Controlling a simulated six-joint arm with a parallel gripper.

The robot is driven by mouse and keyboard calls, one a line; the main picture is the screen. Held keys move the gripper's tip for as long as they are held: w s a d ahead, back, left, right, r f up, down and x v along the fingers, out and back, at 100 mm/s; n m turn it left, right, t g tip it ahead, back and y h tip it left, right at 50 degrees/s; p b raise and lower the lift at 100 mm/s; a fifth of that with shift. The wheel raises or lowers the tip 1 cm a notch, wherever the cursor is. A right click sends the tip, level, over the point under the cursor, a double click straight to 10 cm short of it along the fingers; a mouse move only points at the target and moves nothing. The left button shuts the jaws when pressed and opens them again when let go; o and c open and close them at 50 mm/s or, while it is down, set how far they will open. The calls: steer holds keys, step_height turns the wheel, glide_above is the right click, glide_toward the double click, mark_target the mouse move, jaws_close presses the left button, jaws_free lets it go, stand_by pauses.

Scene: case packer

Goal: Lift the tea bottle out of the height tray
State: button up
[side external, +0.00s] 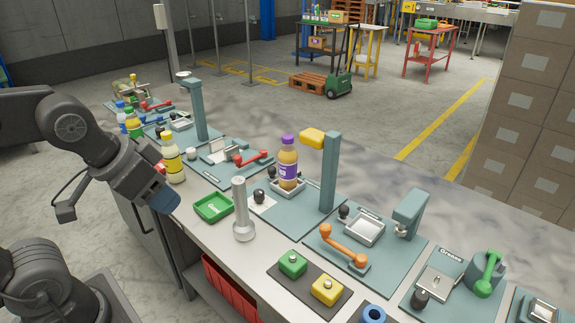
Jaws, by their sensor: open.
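The tea bottle (288,164), amber with a purple cap and purple label, stands upright in the shallow grey height tray (290,192). A teal post (329,172) with a yellow head (312,138) rises just right of it. My gripper (162,201) is at the dark end of my arm, well left of the bottle and apart from it. Its fingers cannot be made out clearly, and it appears to hold nothing.
A yellow bottle (172,160) stands close behind my arm. An orange handle (344,245) and a square tray (364,229) lie to the right.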

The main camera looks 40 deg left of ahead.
steer(key=shift+o, duration=1.4)
steer(key=shift+r, duration=0.1)
steer(key=w+a+r+m, duration=0.1)
steer(key=w+r+m, duration=0.1)
steer(key=w+r, duration=0.6)
steer(key=m+g+h, duration=0.2)
steer(key=m+h, duration=0.1)
steer(key=m, duration=0.3)
glide_above(286, 137)
steer(key=s+a, duration=0.3)
steer(key=s, duration=0.1)
step_height(286, 137, down, 5)
steer(key=x, duration=1.3)
steer(key=shift+w+a+f, duration=0.15)
steer(key=shift+w+f, duration=0.05)
steer(key=shift+f, duration=0.1)
